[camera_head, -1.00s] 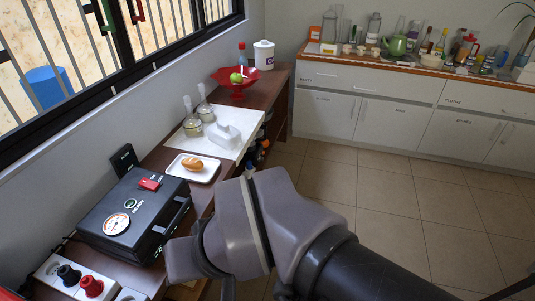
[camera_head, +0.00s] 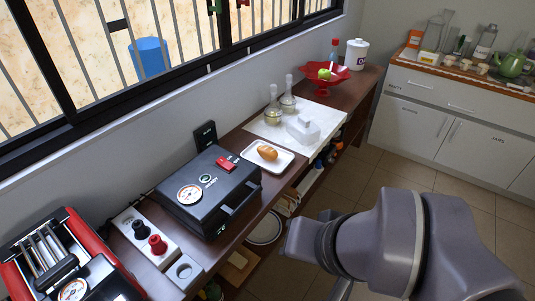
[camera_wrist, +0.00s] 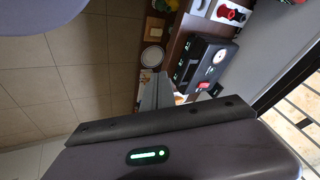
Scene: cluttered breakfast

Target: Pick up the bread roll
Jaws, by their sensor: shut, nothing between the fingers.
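The bread roll (camera_head: 267,153) is golden brown and lies on a small white tray (camera_head: 283,162) on the dark wooden counter, in the head view. The tray sits between the black case and the white mat. My gripper (camera_wrist: 157,88) shows in the wrist view as short grey fingers, shut and empty. In the head view my arm stands in front of the counter, to the right of and below the roll, and my fingers cannot be made out. In the wrist view the roll is not clearly visible; my gripper hides part of the counter.
A black case with a gauge (camera_head: 205,192) stands left of the tray. Glass bottles (camera_head: 273,108) and a white container (camera_head: 303,130) stand behind it on the mat. A red fruit bowl (camera_head: 325,78) is farther back. A red toaster (camera_head: 75,230) is front left. Floor right of the counter is open.

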